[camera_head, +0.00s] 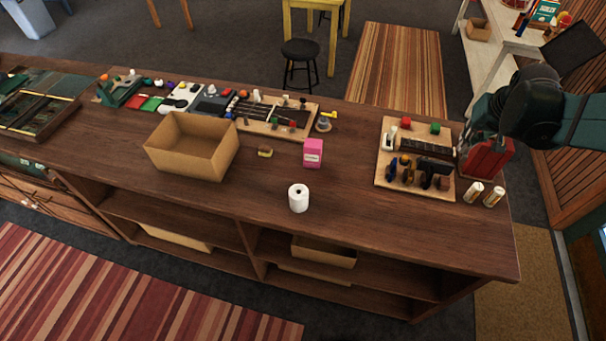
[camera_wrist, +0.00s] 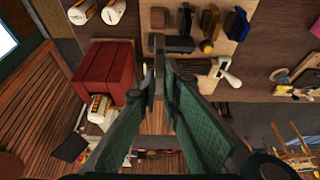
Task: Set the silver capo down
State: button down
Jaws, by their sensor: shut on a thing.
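My gripper (camera_wrist: 156,78) has its two green fingers closing together at the tips in the wrist view. A narrow grey piece, which looks like the silver capo (camera_wrist: 159,45), shows between the fingertips; most of it is hidden. In the head view my gripper (camera_head: 472,138) is above the counter's right end, beside the red box, and the capo cannot be made out there. A wooden display board (camera_head: 385,176) lies to the left of my gripper. It holds several capos, including a blue one (camera_head: 392,172) and a black one (camera_head: 435,168).
The red box (camera_head: 490,160) stands close beside my gripper, with two pale cylinders (camera_head: 475,191) in front of it. A pink box (camera_head: 313,153), a white roll (camera_head: 298,198) and an open cardboard box (camera_head: 192,148) stand further left. The counter's front right (camera_head: 430,230) is clear.

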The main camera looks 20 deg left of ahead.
jog(key=a+n+y, duration=0.2)
jog(key=a+n, duration=0.3)
jog(key=a, duration=3)
jog(key=s+a+n, duration=0.1)
jog(key=s+a, duration=0.4)
jog(key=a, duration=0.5)
jog(key=s+a+n+g+y, duration=0.15)
jog(key=s+a, duration=0.25)
jog(key=a, duration=0.5)
jog(key=s+a+n, duration=0.1)
jog(key=s+a, duration=0.4)
jog(key=a, duration=0.5)
notch_tip(320, 180, down, 6)
jog(key=shift+w, duration=0.35)
jog(key=shift+f, duration=0.25)
jog(key=shift+f, duration=2.8)
